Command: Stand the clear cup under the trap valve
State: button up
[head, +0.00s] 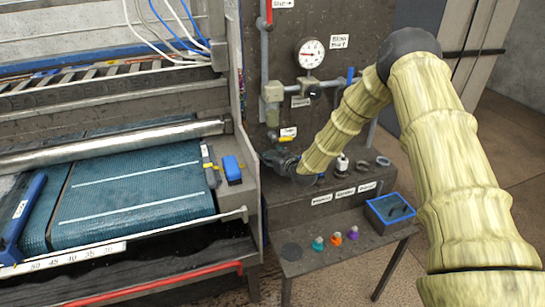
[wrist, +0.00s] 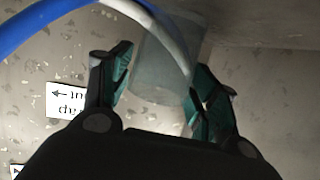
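A clear, tapered cup (wrist: 160,72) shows between the fingers of my gripper (wrist: 162,78) in the wrist view. In the head view my gripper (head: 273,159) is low at the wall panel, left of my arm, and I cannot make out the cup there. The trap (head: 272,92), a yellowish translucent body on a grey pipe, is on the panel above the gripper. A small yellow-marked fitting (head: 287,138), perhaps its valve, is just above the gripper. I cannot tell whether the cup is directly under it.
A pressure gauge (head: 311,53) is on the panel. The bench (head: 330,235) below carries a blue tray (head: 390,211), small coloured items (head: 336,239) and a dark disc (head: 291,252). The scrubber frame (head: 243,150) stands close left. Blue hose (wrist: 40,25) crosses the wrist view.

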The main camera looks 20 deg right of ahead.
jog(key=shift+o, duration=0.3)
jog(key=shift+r, duration=0.15)
jog(key=b+v, duration=0.2)
jog(key=v, duration=1)
jog(key=shift+c, duration=0.5)
dwell(0.4)
